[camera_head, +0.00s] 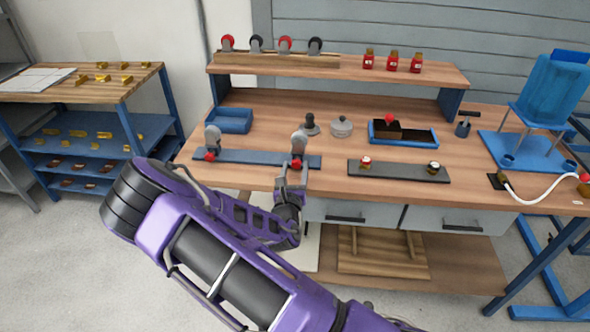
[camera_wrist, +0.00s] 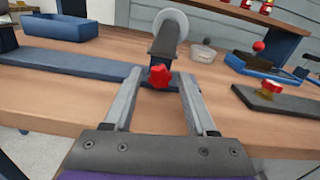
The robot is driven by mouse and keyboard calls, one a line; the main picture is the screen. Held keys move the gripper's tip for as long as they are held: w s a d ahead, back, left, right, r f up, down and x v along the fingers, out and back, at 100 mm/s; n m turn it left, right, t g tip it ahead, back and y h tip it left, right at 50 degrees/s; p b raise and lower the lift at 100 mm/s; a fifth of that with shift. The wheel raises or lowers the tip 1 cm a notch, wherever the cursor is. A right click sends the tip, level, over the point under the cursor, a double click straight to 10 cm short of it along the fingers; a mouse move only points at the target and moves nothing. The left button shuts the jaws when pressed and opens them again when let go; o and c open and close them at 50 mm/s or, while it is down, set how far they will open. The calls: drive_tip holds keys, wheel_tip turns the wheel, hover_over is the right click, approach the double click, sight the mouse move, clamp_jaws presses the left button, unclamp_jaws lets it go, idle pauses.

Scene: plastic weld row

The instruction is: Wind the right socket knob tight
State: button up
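A long dark blue bar (camera_head: 252,158) lies near the bench's front edge and bears two grey upright sockets. The right socket (camera_head: 299,142) has a pale round disc on top and a red knob low on its front (camera_head: 297,164). In the wrist view the socket (camera_wrist: 166,40) stands straight ahead, with the red knob (camera_wrist: 160,76) in front of its foot. My gripper (camera_head: 292,174) is at this knob. In the wrist view its fingers (camera_wrist: 160,80) are apart, one on each side of the knob, with a visible gap on both sides. The left socket (camera_head: 212,140) has its own red knob (camera_head: 210,156).
A dark plate with two small knobs (camera_head: 398,172) lies to the right. Behind are a blue tray (camera_head: 230,121), a lidded pot (camera_head: 341,127) and a blue divided tray (camera_head: 403,134). A white hose (camera_head: 535,201) lies at the far right. Bare wood lies in front of the bar.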

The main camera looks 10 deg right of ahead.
clamp_jaws()
drive_tip(key=shift+m, duration=0.4)
drive_tip(key=m+b, duration=0.1)
drive_tip(key=m, duration=0.2)
drive_tip(key=shift+f+b, duration=0.1)
drive_tip(key=shift+b, duration=0.25)
drive_tip(key=shift+d+m+b, duration=0.1)
drive_tip(key=shift+m+b, duration=0.65)
drive_tip(key=shift+m, duration=1.95)
drive_tip(key=shift+o, duration=1.2)
unclamp_jaws()
drive_tip(key=shift+s, duration=0.1)
